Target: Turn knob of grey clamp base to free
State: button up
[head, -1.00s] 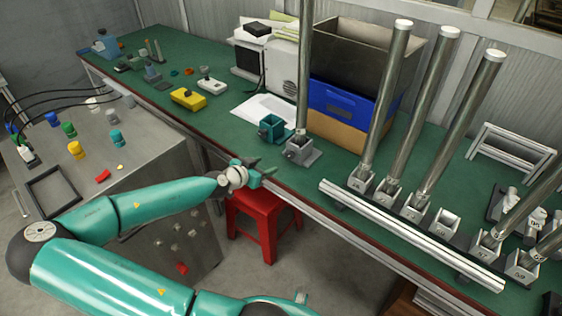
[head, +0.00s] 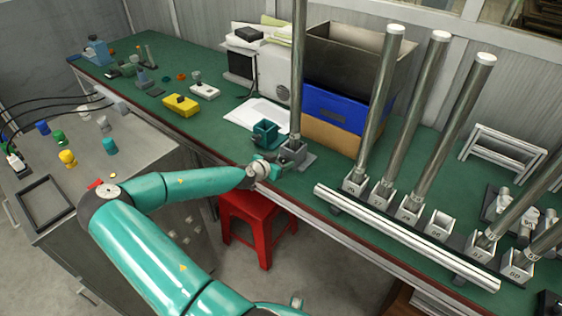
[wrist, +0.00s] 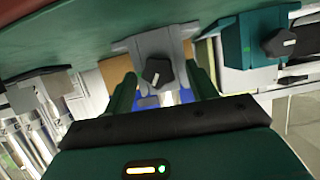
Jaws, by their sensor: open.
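The grey clamp base (head: 294,152) stands near the front edge of the green bench, with a tall metal pole (head: 298,70) upright in it. The wrist view shows the grey clamp base (wrist: 160,43) upside down, with its black knob (wrist: 156,70) facing me; a short white mark on the knob lies slantwise. My gripper (head: 273,165) is just in front of the grey base. In the wrist view my gripper (wrist: 160,76) is open, one green finger on each side of the knob, with visible gaps. Whether the fingertips reach level with the knob is hard to tell.
A teal clamp base (head: 265,133) with its own black knob (wrist: 279,43) stands close beside the grey one. A blue crate (head: 335,105) is behind. A rack (head: 400,238) with several poles stands to the right. A red stool (head: 252,225) is below the bench edge.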

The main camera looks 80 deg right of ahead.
jog(key=shift+s+d, duration=0.15)
jog(key=shift+c, duration=0.5)
jog(key=c, duration=0.9)
